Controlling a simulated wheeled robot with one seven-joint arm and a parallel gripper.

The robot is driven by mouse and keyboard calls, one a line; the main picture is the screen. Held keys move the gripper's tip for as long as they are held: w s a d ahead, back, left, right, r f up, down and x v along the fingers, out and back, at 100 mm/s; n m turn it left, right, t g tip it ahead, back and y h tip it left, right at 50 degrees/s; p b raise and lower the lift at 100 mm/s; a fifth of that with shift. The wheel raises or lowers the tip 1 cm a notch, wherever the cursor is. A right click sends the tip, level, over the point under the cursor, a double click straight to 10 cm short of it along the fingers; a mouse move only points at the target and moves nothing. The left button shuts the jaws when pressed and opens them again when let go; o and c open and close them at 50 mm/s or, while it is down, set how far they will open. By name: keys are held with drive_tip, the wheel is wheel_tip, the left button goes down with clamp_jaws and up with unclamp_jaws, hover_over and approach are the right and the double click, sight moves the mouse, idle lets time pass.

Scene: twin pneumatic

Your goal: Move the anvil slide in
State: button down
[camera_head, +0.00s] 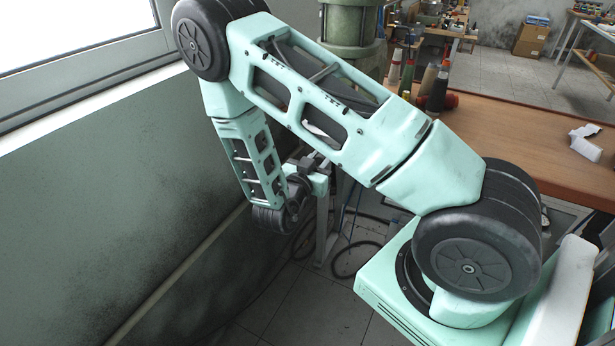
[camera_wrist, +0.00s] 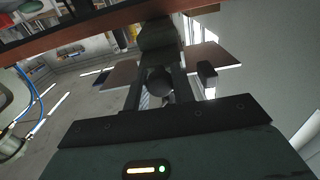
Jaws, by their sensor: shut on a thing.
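My gripper (camera_wrist: 159,72) shows in the wrist view, its two dark fingers reaching up from the wide palm. The fingers are shut on a dark round knob (camera_wrist: 160,82). Behind the knob is a dark greenish block (camera_wrist: 157,38), with flat brown plates to its left (camera_wrist: 119,76) and right (camera_wrist: 205,58). I cannot tell for sure which of these parts is the anvil slide. In the head view my arm covers most of this area, and the knob and finger contact are hidden.
A green machine column (camera_head: 352,27) stands behind my arm. A wooden bench (camera_head: 530,135) at the right carries bottles (camera_head: 438,92) and a white part (camera_head: 586,141). A wall with a window (camera_head: 70,40) is at the left. Cables (camera_head: 352,262) lie on the tiled floor.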

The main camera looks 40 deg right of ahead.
drive_tip(key=shift+x, duration=1.25)
drive_tip(key=c, duration=1.2)
unclamp_jaws()
drive_tip(key=shift+d, duration=0.1)
drive_tip(key=shift+o, duration=0.2)
drive_tip(key=shift+s+d, duration=0.1)
drive_tip(key=shift+s, duration=0.05)
drive_tip(key=b+v, duration=0.3)
drive_tip(key=v, duration=1.4)
drive_tip(key=shift+a+b, duration=0.3)
drive_tip(key=shift+a, duration=0.2)
